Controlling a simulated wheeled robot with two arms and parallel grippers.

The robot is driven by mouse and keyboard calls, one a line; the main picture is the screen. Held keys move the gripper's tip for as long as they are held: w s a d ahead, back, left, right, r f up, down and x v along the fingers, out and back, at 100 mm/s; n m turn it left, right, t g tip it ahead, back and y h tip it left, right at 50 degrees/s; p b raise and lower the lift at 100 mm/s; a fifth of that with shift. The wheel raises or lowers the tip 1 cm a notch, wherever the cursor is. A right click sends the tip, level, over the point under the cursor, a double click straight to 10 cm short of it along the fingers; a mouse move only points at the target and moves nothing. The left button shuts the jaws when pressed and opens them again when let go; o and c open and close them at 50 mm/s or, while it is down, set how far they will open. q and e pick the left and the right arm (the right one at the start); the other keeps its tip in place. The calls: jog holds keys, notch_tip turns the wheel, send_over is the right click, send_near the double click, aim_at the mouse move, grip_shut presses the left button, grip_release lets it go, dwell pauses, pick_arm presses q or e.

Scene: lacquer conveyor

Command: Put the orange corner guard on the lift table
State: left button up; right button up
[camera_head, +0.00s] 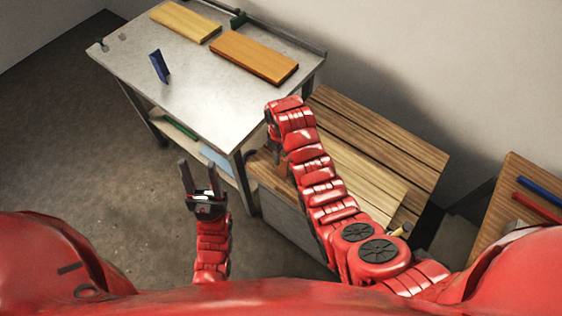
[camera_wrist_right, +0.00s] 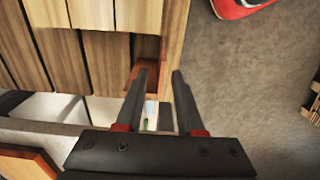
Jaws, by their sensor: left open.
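No piece is clearly recognisable as the orange corner guard. In the right wrist view a small reddish-brown piece (camera_wrist_right: 150,68) shows at the edge of the wooden planks, partly behind the left fingertip; I cannot tell whether it is the guard. My right gripper (camera_wrist_right: 159,73) is open, with nothing visibly held, above that plank edge. My left gripper (camera_head: 197,163) is open and empty over the floor in front of the metal table. A low grey unit topped with wooden planks (camera_head: 395,143) stands beside the metal table; I cannot tell whether it is the lift table.
The grey metal table (camera_head: 190,85) bears a blue angled piece (camera_head: 160,66), a yellow board (camera_head: 185,21) and an orange-brown board (camera_head: 253,57). Its front half is clear. A wooden surface (camera_head: 515,170) at right holds a blue bar (camera_head: 540,191) and a red bar (camera_head: 536,207).

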jog(key=shift+r, duration=0.75)
notch_tip(320, 180, up, 5)
jog(key=p, duration=0.3)
jog(key=shift+r, duration=0.2)
jog(key=shift+s+r+p, duration=0.1)
jog(key=shift+r+p, duration=0.25)
